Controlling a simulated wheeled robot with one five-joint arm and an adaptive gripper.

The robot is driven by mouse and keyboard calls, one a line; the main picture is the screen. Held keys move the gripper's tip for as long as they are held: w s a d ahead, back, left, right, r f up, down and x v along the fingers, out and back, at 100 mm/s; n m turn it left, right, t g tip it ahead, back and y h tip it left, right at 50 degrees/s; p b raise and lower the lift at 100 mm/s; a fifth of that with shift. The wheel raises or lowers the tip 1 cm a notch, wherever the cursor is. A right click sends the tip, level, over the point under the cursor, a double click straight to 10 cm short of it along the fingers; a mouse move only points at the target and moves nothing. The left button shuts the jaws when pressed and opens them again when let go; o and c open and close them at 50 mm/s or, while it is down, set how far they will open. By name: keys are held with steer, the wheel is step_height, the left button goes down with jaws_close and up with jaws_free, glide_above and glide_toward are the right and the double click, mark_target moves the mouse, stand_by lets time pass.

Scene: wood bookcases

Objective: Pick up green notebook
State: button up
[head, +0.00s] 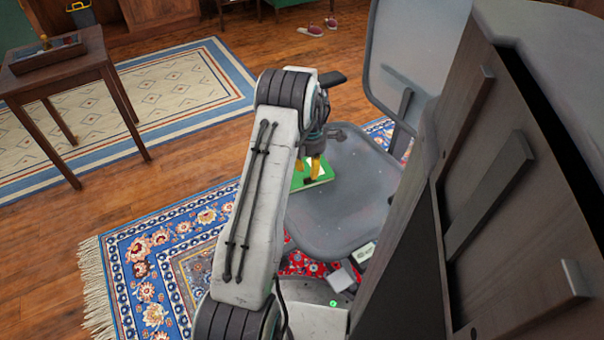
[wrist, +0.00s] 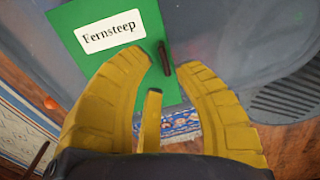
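The green notebook (head: 300,183) lies on the grey seat of a chair (head: 345,205), near the seat's left edge. In the wrist view the notebook (wrist: 150,18) shows a white label reading "Fernsteep" and a small dark brown strip near its right edge. My gripper (head: 316,168) has yellow fingers and is over the notebook. In the wrist view my gripper (wrist: 158,62) is open, with a gap between the fingertips and the green cover behind them. I cannot tell whether the fingertips touch the cover. The fingers hide part of the notebook.
The chair's backrest (head: 415,50) rises behind the seat. A tall dark wood cabinet (head: 520,190) stands close on the right. A patterned blue rug (head: 150,260) covers floor at left. A small wooden table (head: 65,80) with a tray stands at far left.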

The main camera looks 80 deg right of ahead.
mark_target(309, 178)
step_height(309, 178, down, 4)
steer(key=shift+a+f+b, duration=0.1)
steer(key=shift+f+b, duration=0.15)
steer(key=shift+b, duration=0.7)
jaws_close()
steer(key=shift+r, duration=0.1)
